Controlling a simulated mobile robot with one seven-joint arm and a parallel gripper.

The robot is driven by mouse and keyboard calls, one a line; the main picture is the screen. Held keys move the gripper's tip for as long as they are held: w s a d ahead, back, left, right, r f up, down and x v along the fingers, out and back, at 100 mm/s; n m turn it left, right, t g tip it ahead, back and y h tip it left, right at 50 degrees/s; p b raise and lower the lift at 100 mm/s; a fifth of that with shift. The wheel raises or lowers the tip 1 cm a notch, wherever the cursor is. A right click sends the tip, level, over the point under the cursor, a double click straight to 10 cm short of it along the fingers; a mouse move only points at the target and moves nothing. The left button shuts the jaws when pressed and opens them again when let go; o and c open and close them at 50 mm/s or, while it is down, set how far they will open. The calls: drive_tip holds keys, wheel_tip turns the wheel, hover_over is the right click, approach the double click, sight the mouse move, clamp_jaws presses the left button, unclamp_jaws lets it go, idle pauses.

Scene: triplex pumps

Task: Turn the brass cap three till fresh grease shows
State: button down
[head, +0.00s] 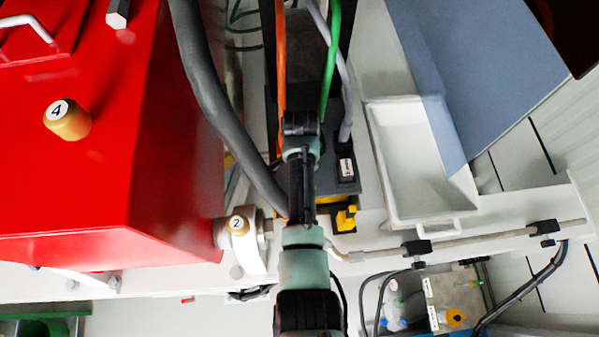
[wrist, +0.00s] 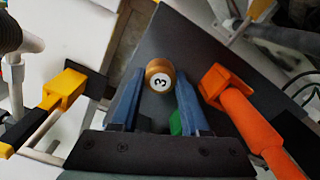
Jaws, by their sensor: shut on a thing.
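The brass cap three (wrist: 159,76), a round brass knob with a white disc marked 3, shows in the wrist view. My gripper (wrist: 160,88) has its two blue fingers on either side of the cap and is shut on it. The numbered face points toward the wrist camera. I see no grease around the cap; its base is hidden. In the head view my arm covers the place, and neither cap three nor the fingers can be made out.
Brass cap four (head: 67,119) sits on the red housing (head: 90,190), and cap two (head: 239,224) on a white fitting. Close to the fingers in the wrist view are an orange handle (wrist: 245,115) and a yellow handle (wrist: 62,90). A white tray (head: 420,165) lies right of my arm.

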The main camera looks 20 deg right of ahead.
drive_tip(key=m, duration=0.5)
drive_tip(key=shift+m, duration=0.3)
idle(0.4)
drive_tip(key=shift+c, duration=1.9)
unclamp_jaws()
drive_tip(key=shift+r, duration=0.15)
wheel_tip(320, 180, up, 13)
drive_tip(key=b, duration=0.2)
drive_tip(key=shift+s, duration=0.15)
